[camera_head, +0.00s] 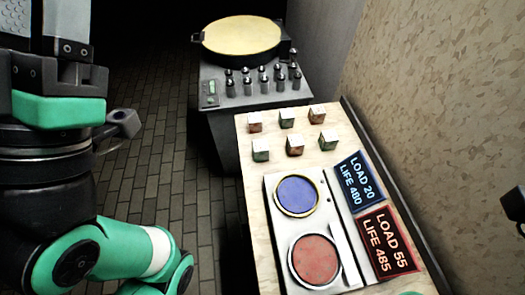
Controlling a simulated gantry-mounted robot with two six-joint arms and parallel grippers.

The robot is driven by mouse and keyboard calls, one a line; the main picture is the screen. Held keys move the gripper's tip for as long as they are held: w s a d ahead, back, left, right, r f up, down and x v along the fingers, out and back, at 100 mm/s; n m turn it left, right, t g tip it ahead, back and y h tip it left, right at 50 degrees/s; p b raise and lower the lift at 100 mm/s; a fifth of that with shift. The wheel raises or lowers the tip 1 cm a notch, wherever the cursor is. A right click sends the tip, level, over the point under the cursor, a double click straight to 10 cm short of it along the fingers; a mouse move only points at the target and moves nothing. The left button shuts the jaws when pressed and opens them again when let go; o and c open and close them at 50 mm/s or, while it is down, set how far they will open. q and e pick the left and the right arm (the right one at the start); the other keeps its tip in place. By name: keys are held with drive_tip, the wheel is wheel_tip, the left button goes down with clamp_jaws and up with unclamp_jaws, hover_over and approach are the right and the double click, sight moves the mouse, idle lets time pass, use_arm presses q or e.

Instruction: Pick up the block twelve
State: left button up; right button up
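Several small blocks stand in two rows on the wooden table. The back row has a left block (255,122), a middle block (287,117) and a right block (317,114). The front row has a left block (261,150), a middle block (295,145) and a right block (328,140). Their tops are pale and their sides reddish or greenish. Any numbers are too small to read, so I cannot tell which is block twelve. My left arm fills the left side, apart from the blocks; its fingers cannot be made out. A dark part at the right edge may be my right arm.
The wooden table (254,205) carries a panel with a blue disc (297,194) and a red disc (314,259). Beside it are a blue sign (355,182) and a red sign (387,243). Behind stands a grey cabinet with a round yellow plate (242,37). A wall closes the right.

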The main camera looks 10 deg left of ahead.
idle(0.4)
use_arm(q)
drive_tip(key=o, duration=0.8)
